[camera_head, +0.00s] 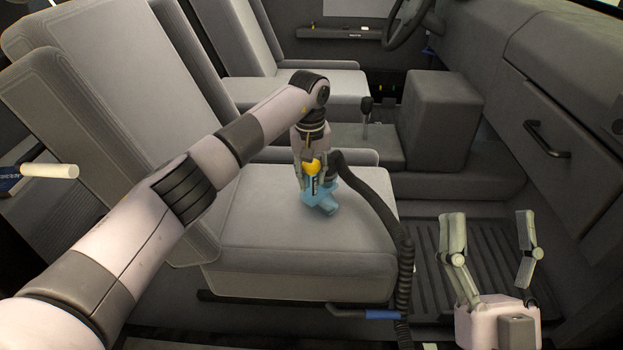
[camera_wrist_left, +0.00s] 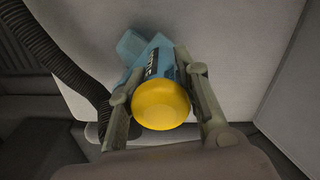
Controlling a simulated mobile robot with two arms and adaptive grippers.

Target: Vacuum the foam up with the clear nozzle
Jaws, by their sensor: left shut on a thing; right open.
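The vacuum nozzle (camera_head: 320,199) is a light-blue, see-through-looking head with a yellow end cap. My left gripper (camera_head: 313,178) is shut on it above the front seat cushion (camera_head: 262,235). In the left wrist view the yellow cap (camera_wrist_left: 160,104) sits between the two fingers, with the blue head (camera_wrist_left: 140,48) beyond it over the light grey cushion. I cannot tell whether the head touches the cushion. I cannot make out any foam; it may be hidden under the nozzle or too pale. My right gripper (camera_head: 489,216) is open and empty, fingers up, over the footwell.
A black ribbed hose (camera_head: 374,200) runs from the nozzle over the cushion's edge and down its front right side. The backrest (camera_head: 105,110) rises at left. A grey console box (camera_head: 440,118) and gear lever (camera_head: 366,112) stand beyond. The dashboard (camera_head: 560,140) bounds the right.

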